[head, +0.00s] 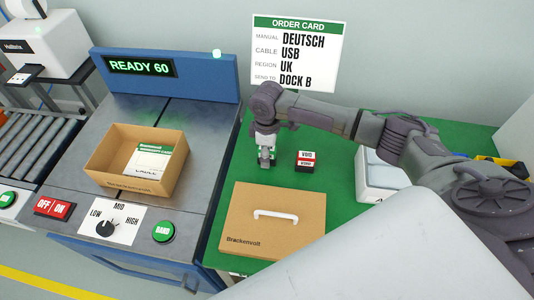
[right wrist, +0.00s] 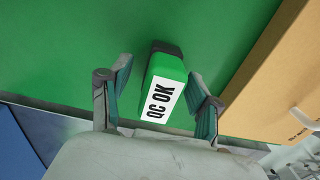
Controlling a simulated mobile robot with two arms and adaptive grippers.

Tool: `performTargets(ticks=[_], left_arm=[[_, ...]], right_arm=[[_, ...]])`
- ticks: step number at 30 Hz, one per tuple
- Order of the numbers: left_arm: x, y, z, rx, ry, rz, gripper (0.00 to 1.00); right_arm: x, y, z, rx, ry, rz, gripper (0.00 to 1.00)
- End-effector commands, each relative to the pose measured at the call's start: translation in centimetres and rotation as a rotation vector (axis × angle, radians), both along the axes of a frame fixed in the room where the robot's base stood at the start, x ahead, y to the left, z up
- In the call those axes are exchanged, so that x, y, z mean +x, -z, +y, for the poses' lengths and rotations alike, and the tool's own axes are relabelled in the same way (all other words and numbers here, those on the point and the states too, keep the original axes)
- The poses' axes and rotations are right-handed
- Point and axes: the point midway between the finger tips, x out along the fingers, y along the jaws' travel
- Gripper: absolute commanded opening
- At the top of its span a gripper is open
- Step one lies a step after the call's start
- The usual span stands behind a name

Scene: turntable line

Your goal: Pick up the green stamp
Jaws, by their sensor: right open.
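The green stamp (right wrist: 166,66) has a green body and a white label reading "QC OK". In the right wrist view it lies between the two fingers of my right gripper (right wrist: 159,69), with a gap on each side. The fingers are open and do not appear to grip it. In the head view my right gripper (head: 266,160) points down at the green mat, left of a red and white "VOID" stamp (head: 306,160). There the gripper mostly hides the green stamp. My left gripper is not in view.
A closed cardboard box lid with a white handle (head: 275,214) lies in front of the gripper. An open carton (head: 112,160) holding a card sits on the turntable line to the left. White boxes (head: 374,180) stand to the right, partly behind my arm. An order card (head: 297,50) stands behind.

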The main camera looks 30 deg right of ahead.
Motion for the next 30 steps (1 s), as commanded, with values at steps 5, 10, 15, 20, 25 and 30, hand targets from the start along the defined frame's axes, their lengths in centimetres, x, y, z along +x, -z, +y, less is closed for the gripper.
performTargets(ticks=[5,10,15,20,25,30], left_arm=[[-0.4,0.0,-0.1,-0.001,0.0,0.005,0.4],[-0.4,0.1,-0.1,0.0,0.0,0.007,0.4],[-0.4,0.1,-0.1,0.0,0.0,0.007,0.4],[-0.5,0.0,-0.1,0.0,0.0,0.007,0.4],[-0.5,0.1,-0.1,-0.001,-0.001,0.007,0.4],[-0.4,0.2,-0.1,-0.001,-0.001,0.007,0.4]], right_arm=[[0.0,0.0,0.0,0.0,0.0,0.0,0.61],[0.0,0.0,0.0,0.0,0.0,0.0,0.33],[0.0,0.0,0.0,0.0,0.0,0.0,0.04],[0.0,-0.1,0.0,0.0,0.0,0.0,0.0],[0.0,-0.2,0.0,0.0,0.001,0.0,0.0],[0.1,-1.4,0.0,0.001,0.001,-0.002,0.0]])
